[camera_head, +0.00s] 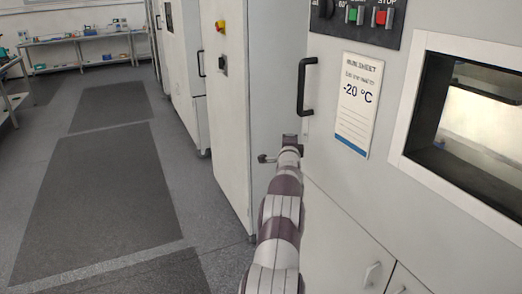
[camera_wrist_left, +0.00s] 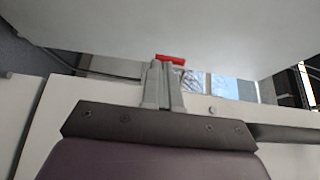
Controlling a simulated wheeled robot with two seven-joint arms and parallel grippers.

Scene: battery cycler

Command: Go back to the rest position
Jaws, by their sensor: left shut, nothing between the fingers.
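My arm (camera_head: 278,222) reaches forward from the bottom of the head view, just left of the chamber front. Its far end is near the gap between the chamber and the white cabinet; the fingertips cannot be made out there. In the left wrist view my left gripper (camera_wrist_left: 161,68) has its two grey fingers together, with nothing held between them. A small red piece (camera_wrist_left: 171,60) shows right behind the fingertips; I cannot tell what it belongs to. My right gripper is not in view.
The chamber front (camera_head: 335,180) has a black handle (camera_head: 307,86), a -20 °C label (camera_head: 358,104) and a window (camera_head: 465,120) at the right. A white cabinet (camera_head: 228,100) stands left of it. The floor aisle (camera_head: 100,195) is clear; benches (camera_head: 80,55) stand far back.

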